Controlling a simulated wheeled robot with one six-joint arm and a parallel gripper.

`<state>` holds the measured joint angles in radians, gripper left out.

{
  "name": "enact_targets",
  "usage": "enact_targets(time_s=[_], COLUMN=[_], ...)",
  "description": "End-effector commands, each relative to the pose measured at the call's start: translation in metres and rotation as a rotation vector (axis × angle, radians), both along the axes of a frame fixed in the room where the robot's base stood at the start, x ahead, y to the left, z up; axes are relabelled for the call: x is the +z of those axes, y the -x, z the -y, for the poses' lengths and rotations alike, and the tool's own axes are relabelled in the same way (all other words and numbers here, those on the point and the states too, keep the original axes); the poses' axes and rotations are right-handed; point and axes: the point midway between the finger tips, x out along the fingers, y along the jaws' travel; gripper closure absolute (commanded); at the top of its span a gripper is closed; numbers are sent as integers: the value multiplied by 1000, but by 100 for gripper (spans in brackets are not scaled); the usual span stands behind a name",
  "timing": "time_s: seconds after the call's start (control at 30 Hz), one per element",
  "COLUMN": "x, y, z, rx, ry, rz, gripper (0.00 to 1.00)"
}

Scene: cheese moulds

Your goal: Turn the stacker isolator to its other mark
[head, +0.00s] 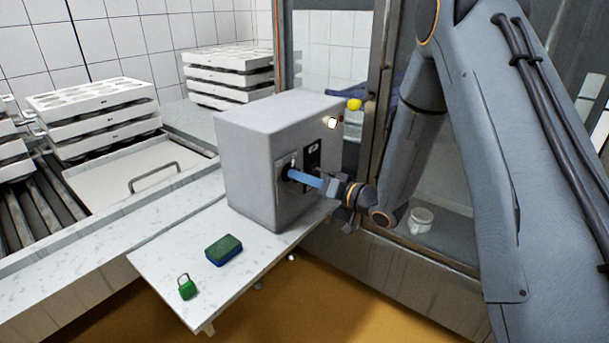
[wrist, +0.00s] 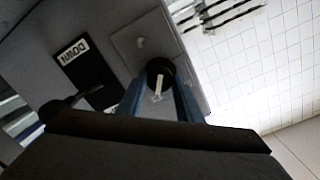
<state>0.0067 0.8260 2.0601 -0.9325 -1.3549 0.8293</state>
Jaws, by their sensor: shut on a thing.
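The stacker isolator (wrist: 160,68) is a dark round knob with a pale bar across it, on a grey square plate on the front of a grey control box (head: 262,137). In the wrist view the knob sits between the tips of my gripper's two blue fingers (wrist: 160,88). My gripper (head: 291,175) reaches in from the right in the head view and is shut on the knob. The fingers hide most of the knob there. The marks around it are too small or hidden to read.
Beside the isolator is a black plate with a "DOWN" label (wrist: 73,52) and a dark lever. A yellow knob (head: 354,104) and a lit lamp (head: 332,122) are nearby. A green padlock (head: 187,288) and a green-blue sponge (head: 223,250) lie on the shelf (head: 170,258). White mould stacks (head: 95,115) stand left.

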Motion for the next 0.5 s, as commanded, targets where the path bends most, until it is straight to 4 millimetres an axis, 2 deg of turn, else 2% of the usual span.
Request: enact_targets(time_s=[0.5], x=[-2], y=[2], z=[-2], rx=[7], ry=[-103], rz=[-141], gripper=[90])
